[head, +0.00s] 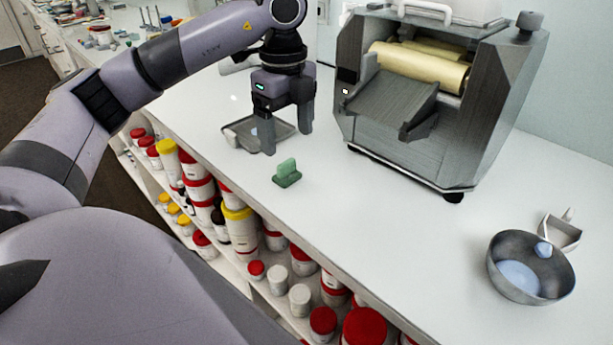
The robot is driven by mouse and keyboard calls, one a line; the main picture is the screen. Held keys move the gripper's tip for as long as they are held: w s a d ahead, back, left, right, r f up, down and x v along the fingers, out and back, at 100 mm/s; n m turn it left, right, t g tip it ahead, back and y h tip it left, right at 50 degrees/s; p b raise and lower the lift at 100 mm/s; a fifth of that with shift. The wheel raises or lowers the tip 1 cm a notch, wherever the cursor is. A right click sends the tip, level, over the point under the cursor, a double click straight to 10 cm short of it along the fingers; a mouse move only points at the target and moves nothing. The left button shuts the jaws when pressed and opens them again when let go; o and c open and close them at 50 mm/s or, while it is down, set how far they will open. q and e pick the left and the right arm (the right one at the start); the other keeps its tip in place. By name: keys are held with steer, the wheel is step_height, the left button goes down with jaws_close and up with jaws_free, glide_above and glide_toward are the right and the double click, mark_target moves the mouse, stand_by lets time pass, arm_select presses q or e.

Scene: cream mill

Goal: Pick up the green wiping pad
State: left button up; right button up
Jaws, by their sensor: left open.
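The green wiping pad (287,174) sits on the white counter near its front edge, in front of the mill. It has a flat base and an upright grip part. My left gripper (287,142) points down, just behind and slightly left of the pad, with its two fingers apart and nothing between them that I can see. It is over or beside a shallow grey tray (238,137); the exact height above the counter is hard to tell. My right gripper is not in view.
A metal mill with cream rollers (420,67) stands behind the pad to the right. A steel bowl (530,267) and a small white scoop (560,232) are at the right. Jars with red and yellow lids (240,228) fill the shelves below. The counter (390,220) right of the pad is clear.

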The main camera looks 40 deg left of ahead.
mark_target(285, 161)
arm_select(q)
steer(key=shift+w+a+f, duration=0.1)
steer(key=shift+a+f, duration=0.05)
steer(key=shift+f, duration=0.45)
steer(key=f, duration=0.2)
steer(key=s+f, duration=0.1)
steer(key=f, duration=0.2)
steer(key=shift+f, duration=0.6)
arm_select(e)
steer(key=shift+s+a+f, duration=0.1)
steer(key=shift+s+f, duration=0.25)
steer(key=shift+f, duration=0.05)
arm_select(q)
steer(key=c, duration=1.1)
steer(key=shift+r, duration=0.1)
